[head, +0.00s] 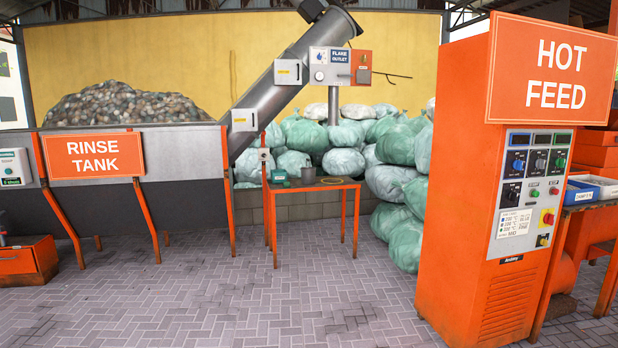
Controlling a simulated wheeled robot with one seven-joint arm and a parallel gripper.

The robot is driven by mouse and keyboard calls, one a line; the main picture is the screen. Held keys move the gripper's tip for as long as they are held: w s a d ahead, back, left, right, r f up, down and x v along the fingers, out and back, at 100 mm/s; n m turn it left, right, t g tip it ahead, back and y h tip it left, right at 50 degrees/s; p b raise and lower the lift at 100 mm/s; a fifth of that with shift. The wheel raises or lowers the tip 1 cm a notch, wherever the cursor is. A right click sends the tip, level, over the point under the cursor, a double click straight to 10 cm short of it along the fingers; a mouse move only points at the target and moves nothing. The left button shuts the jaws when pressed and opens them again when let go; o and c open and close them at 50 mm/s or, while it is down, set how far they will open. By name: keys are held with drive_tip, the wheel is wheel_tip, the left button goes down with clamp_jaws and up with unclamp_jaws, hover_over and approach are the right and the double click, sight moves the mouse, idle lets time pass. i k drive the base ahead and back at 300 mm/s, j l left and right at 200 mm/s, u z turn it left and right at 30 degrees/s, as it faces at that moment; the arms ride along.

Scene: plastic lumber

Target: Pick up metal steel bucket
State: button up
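A small grey bucket-like container (308,175) stands on the orange table (340,187) in the middle of the head view. It looks like the metal steel bucket, but it is too small to be sure. A grey-green boxy item (279,176) sits just left of it on the table. A flat dark round item (331,181) lies to its right. My gripper is not in view.
The rinse tank (185,195) with orange legs stands left of the table. Stacked green sacks (396,185) lie behind and right of it. The orange hot feed cabinet (470,170) stands at the near right. The paved floor (250,300) ahead is clear.

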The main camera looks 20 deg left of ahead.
sight(308, 173)
drive_tip(key=i+j+u, duration=0.15)
drive_tip(key=i, duration=0.2)
drive_tip(key=i+j+u, duration=0.15)
drive_tip(key=i, duration=0.15)
drive_tip(key=i+u, duration=0.4)
drive_tip(key=i, duration=3.5)
drive_tip(key=i+z, duration=0.1)
drive_tip(key=i, duration=0.85)
drive_tip(key=i+j+z, duration=0.1)
drive_tip(key=i, duration=0.85)
drive_tip(key=i+j+z, duration=0.15)
drive_tip(key=i, duration=0.15)
drive_tip(key=i+z, duration=0.1)
drive_tip(key=i, duration=0.15)
